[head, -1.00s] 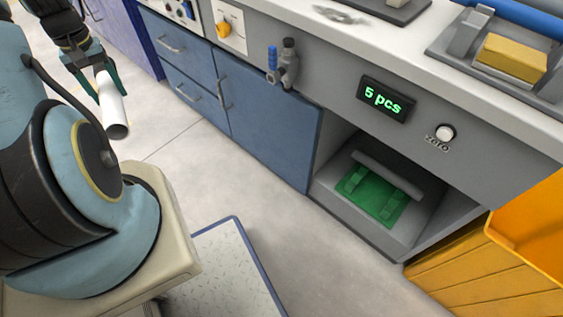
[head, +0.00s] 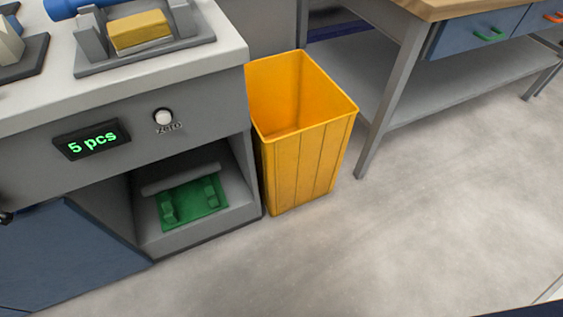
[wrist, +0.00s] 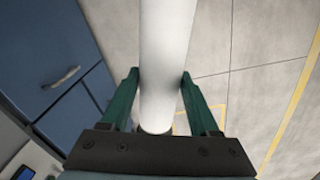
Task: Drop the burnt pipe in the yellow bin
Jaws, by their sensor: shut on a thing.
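The yellow bin (head: 304,165) stands on the floor in the head view, right of the grey workbench, with its top open. The part of its inside that shows looks empty. In the wrist view my gripper (wrist: 161,88) is shut on a pale pipe (wrist: 165,50). The green fingers press on its two sides. The pipe runs up out of the picture, and no burn mark shows on the part in view. My gripper and the pipe are outside the head view now, so their distance from the bin cannot be told.
The workbench (head: 215,75) carries a yellow block (head: 140,31) in a grey holder and a "5 pcs" display (head: 92,140). A grey pipe (head: 180,179) lies on a green rack in its open bay. A wooden-topped table (head: 450,8) stands right of the bin. The floor (head: 420,220) in front is clear.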

